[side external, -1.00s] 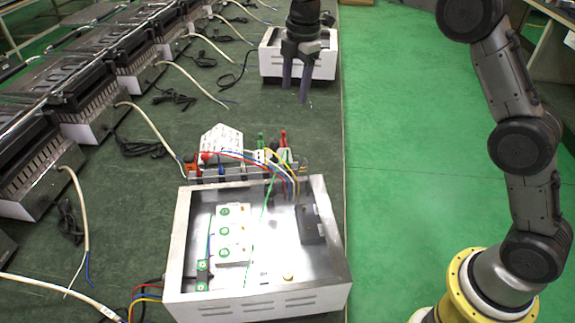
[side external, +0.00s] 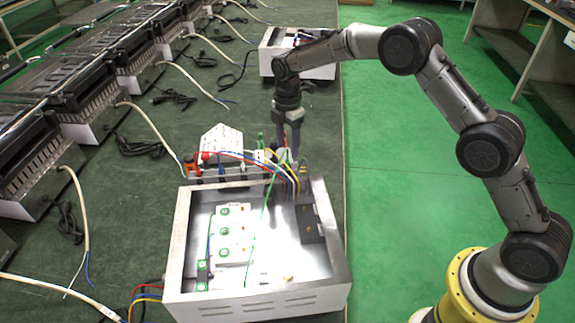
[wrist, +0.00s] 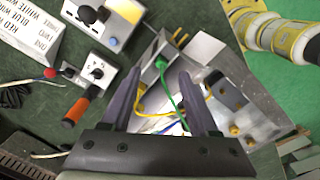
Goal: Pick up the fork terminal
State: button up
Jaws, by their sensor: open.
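My gripper (side external: 287,150) is low at the back edge of the open metal box (side external: 178,250), beside the cluster of coloured wires. In the wrist view my gripper (wrist: 157,82) is open, its two fingers apart. A green wire (wrist: 164,72) with a thick green end shows between the fingers, and a yellow wire (wrist: 148,114) crosses nearby. I see nothing held. The fork terminal is too small to make out for certain among the wire ends; the fingers partly hide this area in the side view.
A white labelled block (side external: 222,138) and an orange-handled tool (wrist: 76,111) are near the wires. White modules (side external: 233,236) sit inside the metal box. Another white box (side external: 268,62) stands farther back. Black appliances with loose cables line the left.

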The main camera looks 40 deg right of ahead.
aim_at(287, 161)
notch_tip(287, 161, down, 5)
jog(key=shift+s+a+f, duration=0.1)
jog(key=shift+s+a, duration=0.05)
jog(key=shift+c, duration=0.2)
grip_shut()
